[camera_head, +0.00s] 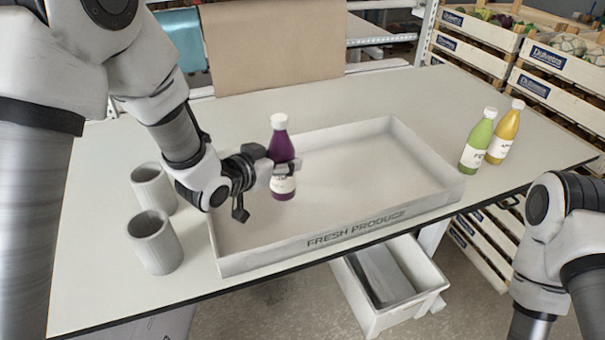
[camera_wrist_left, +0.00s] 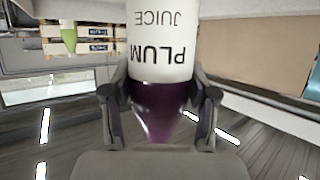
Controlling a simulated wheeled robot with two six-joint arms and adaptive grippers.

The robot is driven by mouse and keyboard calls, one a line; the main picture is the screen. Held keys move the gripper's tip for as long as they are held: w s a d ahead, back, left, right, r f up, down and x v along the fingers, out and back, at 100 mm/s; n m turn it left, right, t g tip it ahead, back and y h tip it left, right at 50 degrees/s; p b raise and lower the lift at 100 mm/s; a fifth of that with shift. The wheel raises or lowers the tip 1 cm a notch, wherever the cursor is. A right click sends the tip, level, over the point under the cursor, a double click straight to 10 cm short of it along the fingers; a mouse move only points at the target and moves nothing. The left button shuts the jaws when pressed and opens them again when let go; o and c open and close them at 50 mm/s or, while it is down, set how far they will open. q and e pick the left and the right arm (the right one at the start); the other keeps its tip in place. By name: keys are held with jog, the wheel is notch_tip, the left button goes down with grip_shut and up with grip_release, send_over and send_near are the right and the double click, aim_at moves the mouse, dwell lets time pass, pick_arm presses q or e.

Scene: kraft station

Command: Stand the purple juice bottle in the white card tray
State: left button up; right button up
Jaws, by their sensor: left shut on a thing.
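The purple juice bottle (camera_head: 281,146) has a white cap and a white label, and it is upright over the left part of the white card tray. My left gripper (camera_head: 282,168) is shut on the bottle around its middle. In the left wrist view the bottle (camera_wrist_left: 160,100) is between the two fingers (camera_wrist_left: 160,105), and its label reads "PLUM JUICE". The white card tray (camera_head: 355,226) is shallow, with "FRESH PRODUCE" on its front wall. I cannot tell whether the bottle's base touches the tray floor. My right gripper is out of view; only my right arm shows at the lower right.
Two ribbed grey cups (camera_head: 155,242) stand left of the tray. A green bottle (camera_head: 478,141) and a yellow bottle (camera_head: 504,134) stand at the table's right. Wooden produce crates (camera_head: 545,85) are stacked beyond. A white bin (camera_head: 375,318) is below the front edge. The tray's right part is empty.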

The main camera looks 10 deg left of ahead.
aim_at(274, 184)
pick_arm(q)
jog(key=shift+s+a+f, duration=0.15)
jog(key=shift+s+f, duration=0.15)
jog(key=shift+f, duration=0.25)
jog(key=shift+s+a+f, duration=0.1)
jog(key=shift+s+f, duration=0.2)
jog(key=shift+f, duration=0.25)
jog(key=f, duration=0.1)
jog(key=w+f, duration=0.1)
jog(key=f, duration=0.1)
jog(key=shift+w+d+f+p, duration=0.2)
jog(key=shift+d+p, duration=0.1)
jog(key=shift+p, duration=0.1)
jog(key=shift+w+f, duration=0.15)
jog(key=shift+f, duration=0.05)
jog(key=shift+s+a+r, duration=0.1)
jog(key=shift+s+r, duration=0.15)
jog(key=shift+s, duration=0.1)
jog(key=shift+s+f, duration=0.1)
jog(key=shift+s, duration=0.05)
jog(key=o, duration=1.3)
jog(key=shift+f, duration=0.1)
jog(key=shift+c, duration=0.2)
jog(key=o, duration=0.3)
jog(key=shift+w+f, duration=0.1)
jog(key=shift+w, duration=0.2)
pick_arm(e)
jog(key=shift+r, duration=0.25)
pick_arm(q)
jog(key=shift+s, duration=0.1)
